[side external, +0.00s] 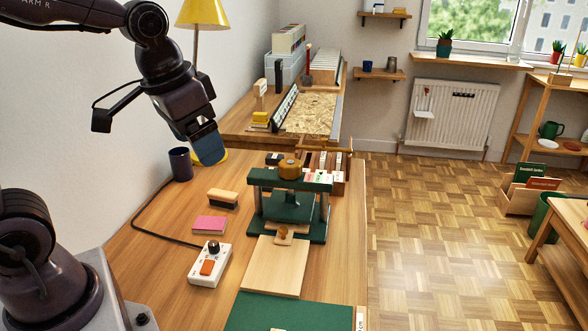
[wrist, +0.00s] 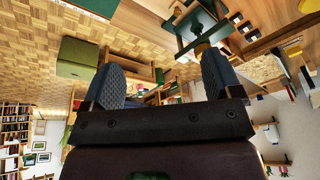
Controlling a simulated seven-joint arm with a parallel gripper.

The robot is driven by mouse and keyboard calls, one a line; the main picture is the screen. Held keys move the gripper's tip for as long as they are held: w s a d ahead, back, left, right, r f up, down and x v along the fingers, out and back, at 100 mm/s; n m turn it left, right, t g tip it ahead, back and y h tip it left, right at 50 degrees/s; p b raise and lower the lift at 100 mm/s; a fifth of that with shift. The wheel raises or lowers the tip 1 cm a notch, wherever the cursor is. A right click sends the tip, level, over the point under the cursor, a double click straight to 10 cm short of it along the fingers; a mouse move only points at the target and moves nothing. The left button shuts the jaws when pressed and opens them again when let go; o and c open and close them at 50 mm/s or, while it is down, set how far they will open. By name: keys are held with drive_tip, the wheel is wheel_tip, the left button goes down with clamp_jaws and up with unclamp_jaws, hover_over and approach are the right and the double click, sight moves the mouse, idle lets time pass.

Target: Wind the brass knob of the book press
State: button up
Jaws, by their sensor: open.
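The green book press (side external: 290,208) stands on the wooden bench in the side view, with a crossbeam on two posts. Its round brass knob (side external: 289,169) sits on top of the crossbeam. My gripper (side external: 209,149) is up and to the left of the press, clear of the knob, with its blue-grey finger pads pointing down. In the wrist view my gripper (wrist: 161,72) has its two fingers wide apart with nothing between them. The press (wrist: 195,24) also shows at the top of that view, partly cut off, beyond the right finger.
A dark mug (side external: 180,164) stands below and left of my gripper. A brush (side external: 223,198), a pink pad (side external: 209,225) and a white control box (side external: 210,265) with a cable lie left of the press. A pale board (side external: 275,267) lies in front; upright books stand behind.

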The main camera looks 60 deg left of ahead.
drive_tip(key=w+a+f+m+g, duration=0.1)
drive_tip(key=w+a+m, duration=0.15)
drive_tip(key=w, duration=0.45)
drive_tip(key=w+a+f+m+g, duration=0.1)
drive_tip(key=w+a+f+m, duration=0.15)
drive_tip(key=w, duration=0.35)
drive_tip(key=m+g, duration=0.1)
drive_tip(key=m, duration=1.2)
hover_over(290, 162)
drive_tip(key=d, duration=0.1)
drive_tip(key=shift+h, duration=0.4)
drive_tip(key=f, duration=0.2)
drive_tip(key=s+f, duration=0.1)
drive_tip(key=f, duration=0.1)
drive_tip(key=shift+f, duration=0.4)
drive_tip(key=f+m, duration=0.2)
drive_tip(key=f, duration=0.1)
drive_tip(key=f+m, duration=0.2)
drive_tip(key=f, duration=0.2)
drive_tip(key=w+f+m, duration=0.1)
drive_tip(key=f+m, duration=0.2)
drive_tip(key=shift+a+f, duration=0.25)
drive_tip(key=shift+a, duration=0.15)
drive_tip(key=shift+c, duration=0.4)
drive_tip(key=c, duration=0.8)
drive_tip(key=shift+c, duration=0.2)
